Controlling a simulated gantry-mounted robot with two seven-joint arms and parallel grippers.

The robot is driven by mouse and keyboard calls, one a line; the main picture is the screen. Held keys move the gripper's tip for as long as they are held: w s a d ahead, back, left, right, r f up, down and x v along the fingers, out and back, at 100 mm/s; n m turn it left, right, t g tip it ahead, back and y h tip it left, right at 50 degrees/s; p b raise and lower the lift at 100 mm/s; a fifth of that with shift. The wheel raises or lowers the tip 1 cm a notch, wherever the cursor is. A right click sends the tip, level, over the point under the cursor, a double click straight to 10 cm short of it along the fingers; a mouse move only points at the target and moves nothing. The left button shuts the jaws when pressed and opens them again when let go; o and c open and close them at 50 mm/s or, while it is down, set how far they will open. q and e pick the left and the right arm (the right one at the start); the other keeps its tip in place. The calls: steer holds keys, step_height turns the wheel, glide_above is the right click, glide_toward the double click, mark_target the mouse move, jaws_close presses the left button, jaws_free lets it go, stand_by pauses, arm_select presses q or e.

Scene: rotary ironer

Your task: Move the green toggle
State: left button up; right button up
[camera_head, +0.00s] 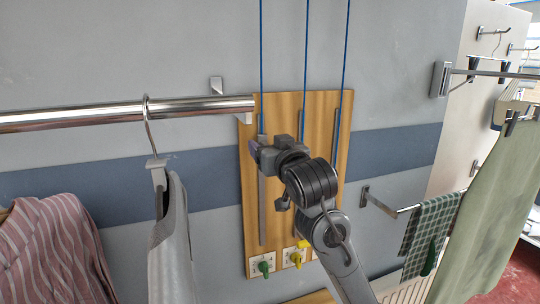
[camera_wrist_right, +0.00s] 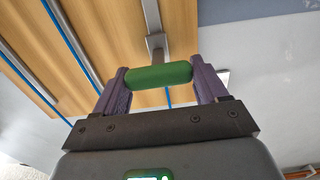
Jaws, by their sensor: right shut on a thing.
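A green toggle (camera_wrist_right: 158,75), a short rounded bar on a grey metal stem, sits crosswise between the two purple fingers of my right gripper (camera_wrist_right: 162,88) in the right wrist view. The fingers are shut on its ends. Its stem reaches to the wooden board. In the head view my right gripper (camera_head: 256,150) is at the upper left part of the wooden board (camera_head: 328,105), and the toggle is hidden there. My left gripper is not in view.
Blue cords (camera_head: 306,50) run up the wall from slotted metal strips on the board. Small green (camera_head: 264,267) and yellow (camera_head: 296,258) knobs sit on white plates at its bottom. A metal rail (camera_head: 120,112) with a hanger is at left; a checked cloth (camera_head: 428,225) hangs at right.

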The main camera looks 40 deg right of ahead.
step_height(320, 180, up, 4)
steer(key=shift+f+p, duration=0.2)
steer(key=shift+p, duration=0.5)
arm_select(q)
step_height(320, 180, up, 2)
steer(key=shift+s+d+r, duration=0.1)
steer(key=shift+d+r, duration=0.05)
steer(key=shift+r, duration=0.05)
arm_select(e)
steer(key=shift+s, duration=0.1)
steer(key=shift+r, duration=0.1)
steer(key=o, duration=1.2)
steer(key=shift+c, duration=0.2)
steer(key=shift+o, duration=1.3)
